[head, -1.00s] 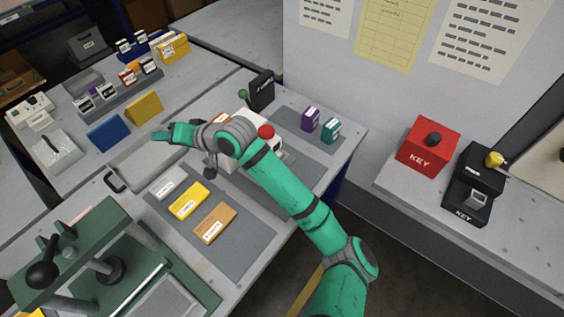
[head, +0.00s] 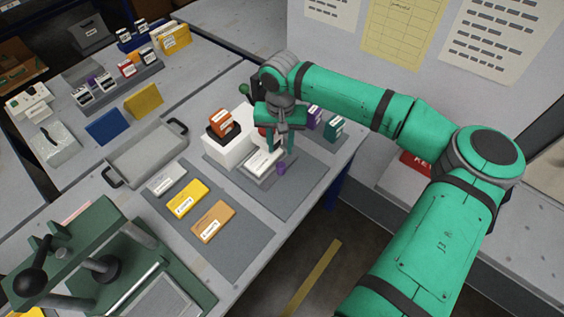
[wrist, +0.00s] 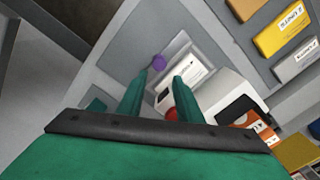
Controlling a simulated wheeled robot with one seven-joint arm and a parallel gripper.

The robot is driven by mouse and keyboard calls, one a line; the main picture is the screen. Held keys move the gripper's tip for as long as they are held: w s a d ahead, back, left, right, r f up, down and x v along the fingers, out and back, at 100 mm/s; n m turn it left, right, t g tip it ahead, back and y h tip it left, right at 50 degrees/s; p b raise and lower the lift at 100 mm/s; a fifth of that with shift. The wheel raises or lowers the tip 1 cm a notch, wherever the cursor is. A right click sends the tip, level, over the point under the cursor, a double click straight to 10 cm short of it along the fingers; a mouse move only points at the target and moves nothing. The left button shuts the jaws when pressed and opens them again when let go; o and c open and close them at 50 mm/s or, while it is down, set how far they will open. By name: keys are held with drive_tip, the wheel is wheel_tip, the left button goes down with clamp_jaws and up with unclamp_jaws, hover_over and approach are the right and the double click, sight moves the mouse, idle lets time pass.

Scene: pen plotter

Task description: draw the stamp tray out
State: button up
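The stamp tray (head: 268,172) is a flat grey tray with a white labelled card on it and a small purple knob (head: 281,169) at its front. It sits at the base of a white machine (head: 228,150). In the wrist view, the tray (wrist: 186,46) and purple knob (wrist: 158,62) lie just beyond my fingertips. My gripper (head: 282,148) points down above the tray, close to the knob. Its two fingers (wrist: 161,74) are apart with nothing held between them. The head view does not show how high the tips are above the knob.
An orange-labelled stamp (head: 221,121) stands on the machine, and a red button (wrist: 171,114) is beside it. Purple and teal boxes (head: 335,128) stand behind. Yellow and orange packs (head: 213,221) lie on a mat at left. The mat (head: 285,200) in front of the tray is clear.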

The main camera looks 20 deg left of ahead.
sight(281, 164)
wheel_tip(281, 164, down, 11)
drive_tip(key=shift+r, duration=0.1)
idle(0.4)
drive_tip(key=shift+d, duration=0.1)
drive_tip(key=shift+c, duration=0.3)
clamp_jaws()
